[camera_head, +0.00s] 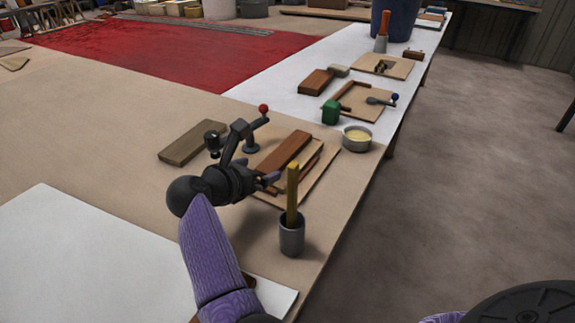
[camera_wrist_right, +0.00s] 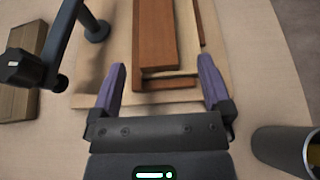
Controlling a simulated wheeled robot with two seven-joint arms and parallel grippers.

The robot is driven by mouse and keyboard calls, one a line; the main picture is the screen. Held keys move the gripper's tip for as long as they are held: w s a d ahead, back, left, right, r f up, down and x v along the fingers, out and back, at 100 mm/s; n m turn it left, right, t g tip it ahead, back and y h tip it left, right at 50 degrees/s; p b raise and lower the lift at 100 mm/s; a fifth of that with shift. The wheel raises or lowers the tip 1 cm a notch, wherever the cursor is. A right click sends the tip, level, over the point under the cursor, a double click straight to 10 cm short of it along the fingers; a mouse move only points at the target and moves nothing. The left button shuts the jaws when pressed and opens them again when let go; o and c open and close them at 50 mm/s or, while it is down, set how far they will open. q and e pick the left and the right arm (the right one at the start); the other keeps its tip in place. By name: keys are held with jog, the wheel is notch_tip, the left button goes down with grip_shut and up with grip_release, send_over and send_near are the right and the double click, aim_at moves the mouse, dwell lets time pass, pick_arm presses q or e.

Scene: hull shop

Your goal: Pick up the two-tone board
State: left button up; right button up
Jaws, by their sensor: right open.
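A long reddish-brown board (camera_head: 287,151), with a lighter and a darker face, lies on a tan base panel (camera_head: 322,163) with brown strips; I take it for the two-tone board. In the right wrist view, the board (camera_wrist_right: 157,38) lies beyond my open right gripper (camera_wrist_right: 160,84), roughly in line with the gap between its purple fingers. My left gripper is not in view.
A grey-brown plank (camera_head: 193,143) lies left of the panel. A lever with a red knob (camera_head: 263,108) stands behind the gripper. A grey cup (camera_head: 292,236) holding a yellow stick is close on the right. A bowl (camera_head: 357,139) and green block (camera_head: 330,112) stand beyond.

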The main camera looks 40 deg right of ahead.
aim_at(270, 165)
jog(key=b+x, duration=0.2)
jog(key=x, duration=0.1)
jog(key=f+b+x, duration=0.1)
jog(key=x, duration=0.1)
jog(key=shift+w+a+b, duration=0.2)
jog(key=shift+b, duration=0.2)
jog(key=shift+d+r, duration=0.15)
jog(key=shift+r, duration=0.15)
jog(key=c, duration=1)
grip_shut()
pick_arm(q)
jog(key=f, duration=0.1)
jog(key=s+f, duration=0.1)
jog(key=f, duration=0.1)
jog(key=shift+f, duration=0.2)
pick_arm(e)
jog(key=shift+r, duration=0.1)
